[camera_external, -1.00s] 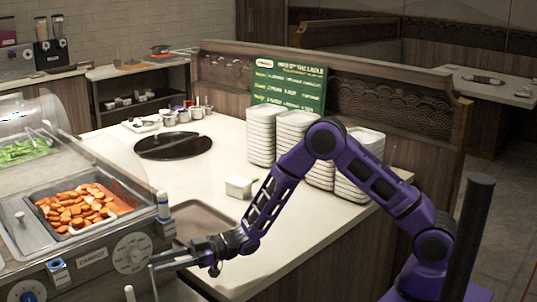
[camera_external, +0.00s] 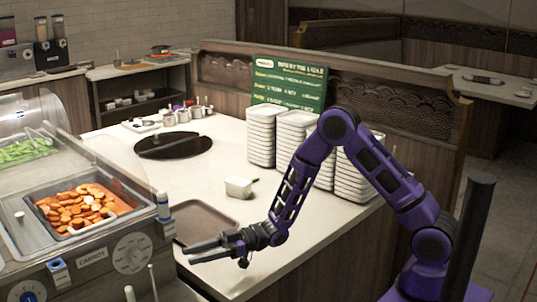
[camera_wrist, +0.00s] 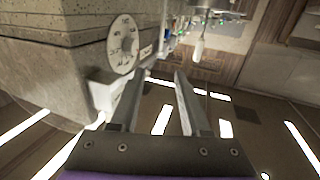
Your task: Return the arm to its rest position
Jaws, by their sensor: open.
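My gripper (camera_external: 207,250) is at the end of my purple arm, at the front edge of the counter, just right of the food warmer's dial panel. Its two fingers point left and are apart, with nothing between them. In the wrist view my gripper (camera_wrist: 160,82) also shows two parted fingers with empty space between. My arm arches up from its base at the lower right and down to the gripper.
The food warmer (camera_external: 132,253) with a carrot pan (camera_external: 38,205) is close left of the gripper. A brown tray (camera_external: 232,222), a small white container (camera_external: 239,188) and stacked white plates (camera_external: 261,140) are on the counter (camera_external: 300,222). A green menu board (camera_external: 290,85) stands behind.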

